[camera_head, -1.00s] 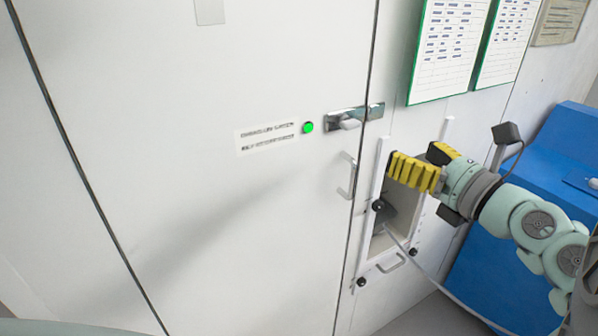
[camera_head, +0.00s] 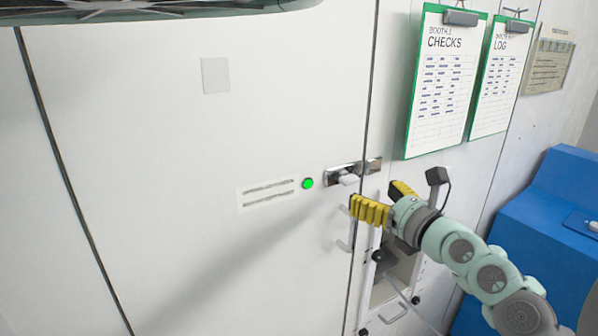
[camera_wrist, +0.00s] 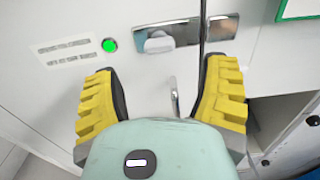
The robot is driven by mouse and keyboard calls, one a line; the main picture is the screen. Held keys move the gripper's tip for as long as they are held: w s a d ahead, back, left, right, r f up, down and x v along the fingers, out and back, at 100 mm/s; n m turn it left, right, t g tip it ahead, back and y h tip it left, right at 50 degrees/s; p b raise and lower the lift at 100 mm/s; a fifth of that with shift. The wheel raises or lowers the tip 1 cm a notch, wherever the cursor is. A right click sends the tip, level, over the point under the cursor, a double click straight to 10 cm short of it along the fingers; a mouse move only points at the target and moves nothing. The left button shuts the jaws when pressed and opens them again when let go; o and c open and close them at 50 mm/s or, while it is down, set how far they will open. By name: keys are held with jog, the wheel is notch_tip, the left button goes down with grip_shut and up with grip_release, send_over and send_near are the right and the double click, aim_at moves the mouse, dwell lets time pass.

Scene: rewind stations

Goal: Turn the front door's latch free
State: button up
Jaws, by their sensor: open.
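The latch (camera_head: 345,179) is a small pale knob on a shiny metal plate on the white door (camera_head: 210,140), close to the door's right edge. In the wrist view the latch (camera_wrist: 159,43) lies beyond the fingertips, between them and a little above. My gripper (camera_head: 378,198) has yellow ribbed fingers and is just below and right of the latch in the head view. In the wrist view my gripper (camera_wrist: 163,80) is open, with nothing between its fingers. It looks apart from the latch.
A green round light (camera_head: 307,183) and a label (camera_head: 268,192) are left of the latch. A door handle (camera_head: 346,232) is below it. An open recess (camera_head: 402,272) lies under my arm. Clipboards (camera_head: 440,80) hang at upper right. A blue cabinet (camera_head: 540,225) stands at right.

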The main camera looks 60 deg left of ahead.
aim_at(353, 182)
jog(key=a+p, duration=0.1)
jog(key=a, duration=0.5)
jog(key=shift+w+a+p, duration=0.1)
jog(key=shift+w+p, duration=0.05)
jog(key=shift+p, duration=0.25)
jog(key=shift+a, duration=0.85)
jog(key=shift+w+d, duration=0.1)
jog(key=c, duration=1.2)
